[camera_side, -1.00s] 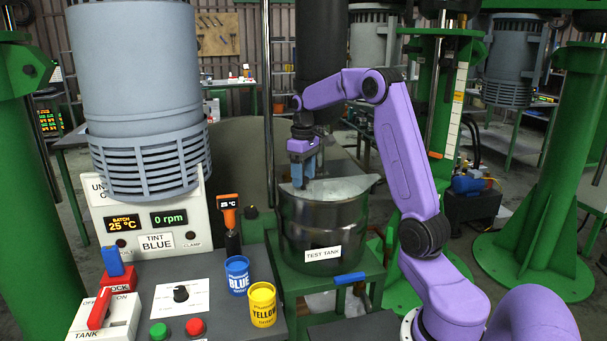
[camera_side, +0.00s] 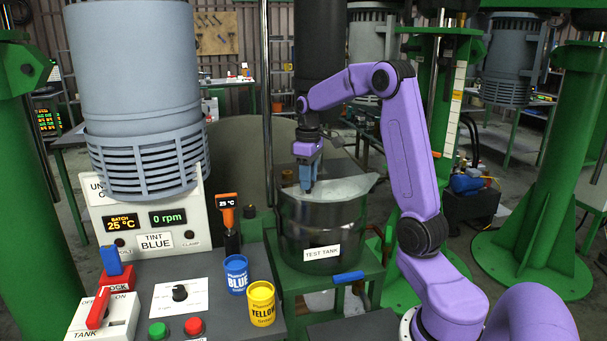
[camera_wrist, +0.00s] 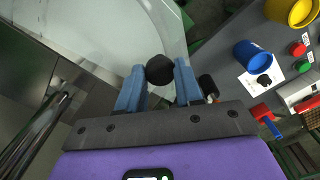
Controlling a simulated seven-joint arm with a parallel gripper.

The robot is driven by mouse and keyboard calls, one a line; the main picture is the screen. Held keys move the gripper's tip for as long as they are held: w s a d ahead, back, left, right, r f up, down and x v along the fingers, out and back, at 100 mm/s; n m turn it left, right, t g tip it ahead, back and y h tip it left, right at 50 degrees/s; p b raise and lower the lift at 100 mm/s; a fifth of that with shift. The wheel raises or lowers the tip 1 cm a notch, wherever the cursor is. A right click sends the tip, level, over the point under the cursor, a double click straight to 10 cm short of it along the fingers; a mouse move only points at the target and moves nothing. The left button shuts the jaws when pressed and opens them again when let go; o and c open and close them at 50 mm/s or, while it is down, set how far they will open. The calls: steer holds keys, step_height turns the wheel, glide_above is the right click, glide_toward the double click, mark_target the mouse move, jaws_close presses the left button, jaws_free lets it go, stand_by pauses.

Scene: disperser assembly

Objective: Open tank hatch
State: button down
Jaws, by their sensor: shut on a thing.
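The steel test tank (camera_side: 322,232) stands on a green stand in the middle of the side view, with a white TEST TANK label on its front. Its pale hatch (camera_side: 345,188) shows at the top of the tank; in the wrist view it is a glassy, pale plate (camera_wrist: 100,35). A round black knob (camera_wrist: 160,70) sits at the hatch's edge. My gripper (camera_wrist: 159,82) has its blue fingers on either side of this knob and is shut on it. In the side view my gripper (camera_side: 307,186) is at the tank's top left, where the fingers hide the knob.
A control panel (camera_side: 178,298) with a red lever, buttons and a dial lies to the left. A blue tint can (camera_side: 236,275) and a yellow tint can (camera_side: 262,303) stand on its right edge. A dark column (camera_side: 320,75) hangs above and behind the tank.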

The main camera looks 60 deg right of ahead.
steer(key=s+a+n, duration=0.1)
steer(key=s+n, duration=0.8)
steer(key=s, duration=1)
steer(key=shift+a, duration=0.15)
steer(key=shift+r, duration=0.1)
steer(key=shift+w, duration=0.1)
steer(key=c, duration=0.7)
jaws_free()
steer(key=shift+c, duration=0.2)
step_height(320, 180, up, 17)
steer(key=shift+r, duration=0.2)
